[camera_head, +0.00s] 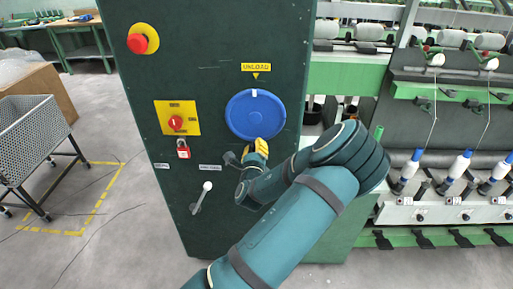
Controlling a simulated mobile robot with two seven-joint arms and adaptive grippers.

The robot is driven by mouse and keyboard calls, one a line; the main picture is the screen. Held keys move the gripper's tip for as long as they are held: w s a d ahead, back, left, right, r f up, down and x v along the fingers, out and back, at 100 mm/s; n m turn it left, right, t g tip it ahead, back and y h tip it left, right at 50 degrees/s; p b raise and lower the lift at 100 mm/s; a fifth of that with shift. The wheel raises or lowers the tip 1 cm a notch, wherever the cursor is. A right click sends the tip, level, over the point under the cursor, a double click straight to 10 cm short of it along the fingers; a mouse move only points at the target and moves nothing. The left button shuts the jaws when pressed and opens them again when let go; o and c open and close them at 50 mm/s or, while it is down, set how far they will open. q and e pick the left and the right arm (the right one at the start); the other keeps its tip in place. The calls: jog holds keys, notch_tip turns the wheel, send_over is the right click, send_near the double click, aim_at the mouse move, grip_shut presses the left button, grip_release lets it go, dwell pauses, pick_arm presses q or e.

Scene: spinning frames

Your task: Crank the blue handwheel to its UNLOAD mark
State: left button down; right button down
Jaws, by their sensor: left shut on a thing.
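The blue handwheel (254,112) is on the front of the dark green cabinet. A white mark (254,93) at the wheel's upper edge points up, roughly under the yellow UNLOAD label (256,67) and its small yellow down-pointing triangle (255,75). My left gripper (257,148) is at the wheel's lower edge, shut on the handwheel. My right gripper is not in view.
Left of the wheel are a red emergency button (138,43), a red rotary switch (176,122) on a yellow plate, a red padlock (183,152) and a white-knobbed lever (203,196). Spinning machinery with bobbins (458,166) stands at right.

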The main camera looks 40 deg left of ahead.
pick_arm(q)
jog(key=c, duration=0.7)
grip_release()
jog(key=shift+a, duration=0.15)
jog(key=shift+c, duration=0.2)
jog(key=shift+s+d, duration=0.4)
jog(key=v, duration=0.6)
jog(key=shift+s, duration=0.25)
jog(key=shift+f, duration=0.15)
